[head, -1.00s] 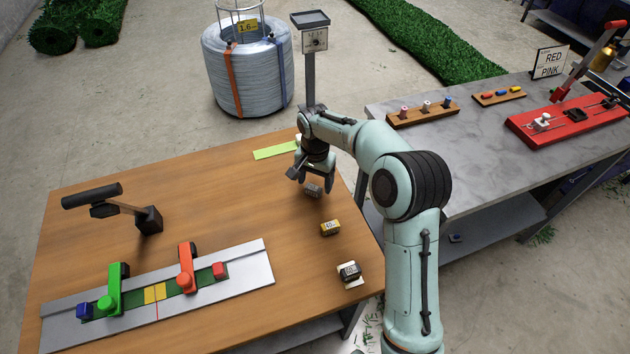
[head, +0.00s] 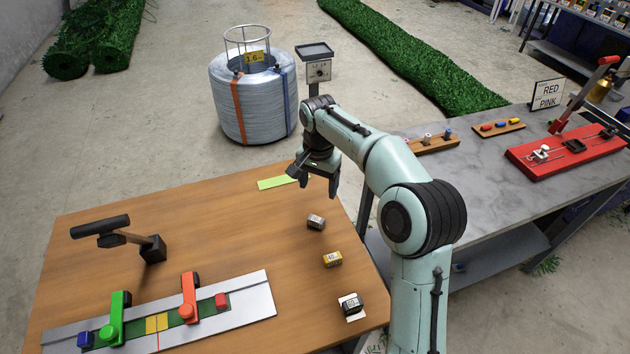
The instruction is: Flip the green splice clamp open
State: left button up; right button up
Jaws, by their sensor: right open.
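The green splice clamp (head: 117,318) stands on the metal splice plate (head: 255,300) at the front left of the wooden table. Its green arm lies across the strip, with a round green knob at its near end; it looks closed. My right gripper (head: 314,190) is open and empty above the far right part of the table, well away from the green clamp. My left gripper is not in view.
A black-handled tool on a post (head: 152,248) stands behind the green clamp. A lime strip (head: 280,182) lies at the far edge. The table's middle is clear.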

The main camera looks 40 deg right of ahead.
aim_at(113, 333)
jog(key=k, duration=1.5)
